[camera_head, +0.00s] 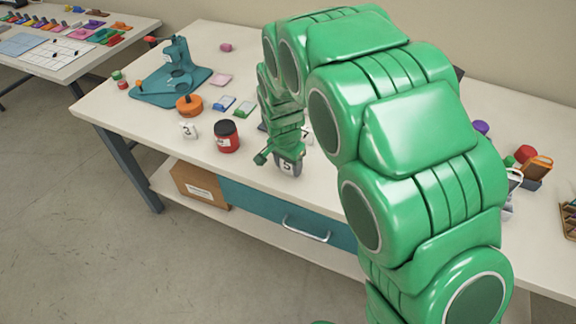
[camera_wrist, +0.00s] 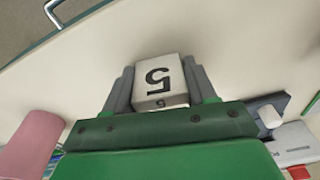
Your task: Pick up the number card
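The number card is a small white block marked 5, in the wrist view (camera_wrist: 159,80), upside down there and between the two grey fingers. My gripper (camera_wrist: 160,88) has a finger against each side of the card, with no clear gap. In the head view the card (camera_head: 286,166) shows at the end of my green arm, with the gripper (camera_head: 288,158) around it near the table's front edge. I cannot tell whether the card still touches the table top.
Left of my gripper on the white table (camera_head: 330,190) stand a dark red jar (camera_head: 227,136), a white card marked 3 (camera_head: 188,130), an orange round object (camera_head: 189,105) and a teal press (camera_head: 176,75). A drawer handle (camera_head: 305,229) juts out below. My arm hides much of the table's right.

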